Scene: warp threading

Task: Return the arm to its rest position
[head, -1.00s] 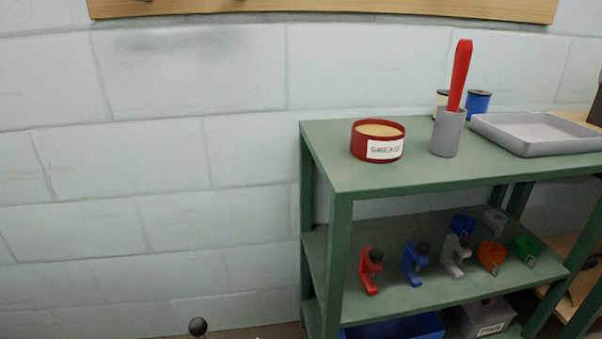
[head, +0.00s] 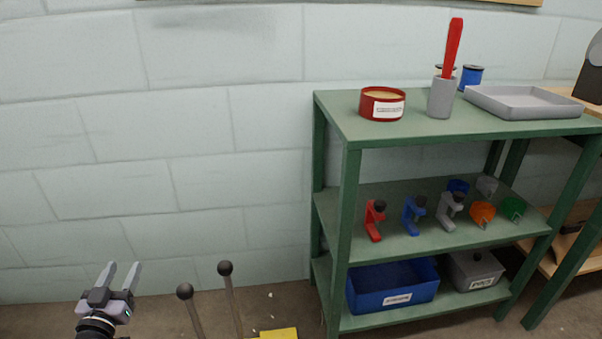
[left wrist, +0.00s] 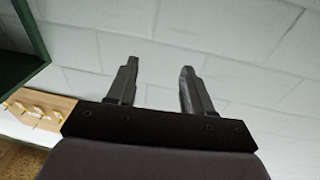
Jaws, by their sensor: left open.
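My left gripper (head: 122,276) shows at the lower left of the head view, pointing up in front of the pale block wall. Its two fingers are apart with nothing between them. In the left wrist view the same gripper (left wrist: 158,85) has its fingers spread and empty, with only the wall behind them. It is well to the left of the green shelf and touches nothing that I can see. My right gripper is not in the head view.
A green shelf (head: 352,165) stands at the right. It carries a red grease tin (head: 383,108), a grey tray (head: 522,108), several small clamps and a blue bin (head: 365,290). Two dark-knobbed levers (head: 226,269) rise right of my left gripper. The wall area between is clear.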

